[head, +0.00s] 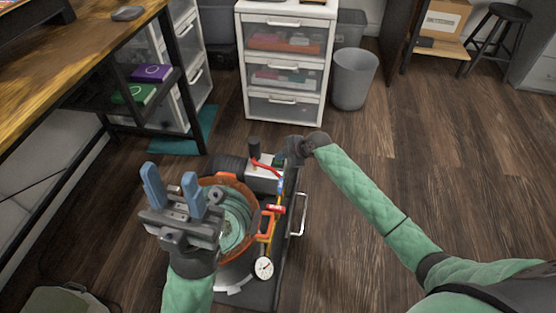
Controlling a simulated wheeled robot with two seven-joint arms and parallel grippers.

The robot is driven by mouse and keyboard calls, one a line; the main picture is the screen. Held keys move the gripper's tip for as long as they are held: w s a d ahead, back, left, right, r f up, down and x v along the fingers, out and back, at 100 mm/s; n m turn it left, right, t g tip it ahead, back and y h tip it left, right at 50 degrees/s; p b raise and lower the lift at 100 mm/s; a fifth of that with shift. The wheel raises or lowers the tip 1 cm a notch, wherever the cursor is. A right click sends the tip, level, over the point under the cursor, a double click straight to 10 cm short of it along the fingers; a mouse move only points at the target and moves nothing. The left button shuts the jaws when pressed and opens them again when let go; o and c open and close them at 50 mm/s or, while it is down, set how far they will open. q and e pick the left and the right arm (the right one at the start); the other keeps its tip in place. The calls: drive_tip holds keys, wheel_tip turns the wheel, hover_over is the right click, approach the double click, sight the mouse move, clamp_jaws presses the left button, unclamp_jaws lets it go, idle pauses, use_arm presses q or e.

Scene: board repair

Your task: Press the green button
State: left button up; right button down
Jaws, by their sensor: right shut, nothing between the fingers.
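I cannot make out a green button in the head view. A machine stands on a dark base on the floor in the middle, with an orange ring around a pale green coil (237,222), a light grey box (262,178) and a round white gauge (263,267). My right gripper (283,160) is shut and empty, beside the top right of the grey box; its fingertips are hard to see. My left gripper (174,188) is open and empty, its two blue fingers apart, in front of the machine's left side in the picture.
A white drawer unit (285,12) and a grey bin (354,80) stand behind the machine. A wooden desk (60,75) with a shelf is at the left. A black stool (510,14) is at the back right. The wooden floor to the right is clear.

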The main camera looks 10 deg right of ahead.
sight(281, 161)
idle(0.4)
drive_tip(key=shift+r+p, duration=0.35)
drive_tip(key=shift+p, duration=0.2)
wheel_tip(281, 161, up, 6)
drive_tip(key=p, duration=0.5)
idle(0.7)
